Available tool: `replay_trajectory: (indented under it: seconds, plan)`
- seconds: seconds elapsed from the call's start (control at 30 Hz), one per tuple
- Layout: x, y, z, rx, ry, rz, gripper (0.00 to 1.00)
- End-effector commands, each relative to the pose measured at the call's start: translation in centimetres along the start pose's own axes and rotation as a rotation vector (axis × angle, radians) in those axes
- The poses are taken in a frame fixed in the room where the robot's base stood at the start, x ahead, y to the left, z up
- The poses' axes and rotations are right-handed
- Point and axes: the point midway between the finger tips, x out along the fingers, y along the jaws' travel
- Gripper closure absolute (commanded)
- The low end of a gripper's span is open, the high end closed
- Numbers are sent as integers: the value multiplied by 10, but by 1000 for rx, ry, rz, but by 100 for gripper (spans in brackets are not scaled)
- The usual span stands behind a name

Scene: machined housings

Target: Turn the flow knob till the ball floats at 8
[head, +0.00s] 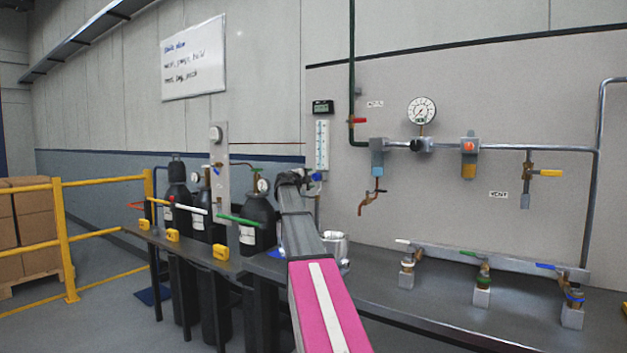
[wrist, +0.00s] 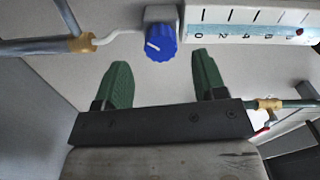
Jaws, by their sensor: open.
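The blue flow knob (wrist: 160,38) with a white pointer line sits at the lower end of the flowmeter (wrist: 250,20). In the wrist view the pointer slants to the left. A small red ball (wrist: 300,32) shows well along the scale, away from the 0 end; the figure beside it is too small to read surely. My gripper (wrist: 162,62) is open, its two green fingers apart and empty, with the knob just beyond and between the tips. In the head view my gripper (head: 298,179) is beside the knob (head: 316,176), under the upright flowmeter (head: 322,145).
A pipe with a brass fitting (wrist: 82,43) joins near the knob. Black gas cylinders (head: 258,215) stand to the left. A pressure gauge (head: 421,110) and valves are on the panel to the right. A bench (head: 400,290) runs below, with a valve manifold (head: 490,262) on it.

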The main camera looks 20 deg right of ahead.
Motion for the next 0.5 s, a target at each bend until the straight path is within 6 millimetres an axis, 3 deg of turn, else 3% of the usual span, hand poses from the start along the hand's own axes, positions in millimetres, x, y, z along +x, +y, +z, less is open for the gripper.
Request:
replay_trajectory:
  seconds: [0.03, 0.2, 0.5]
  plan:
    - [-13, 1, -2, 0, -1, 0, 36]
    - [-43, 1, -2, 0, -1, 0, 36]
    - [-58, 1, 0, 0, 0, 0, 36]
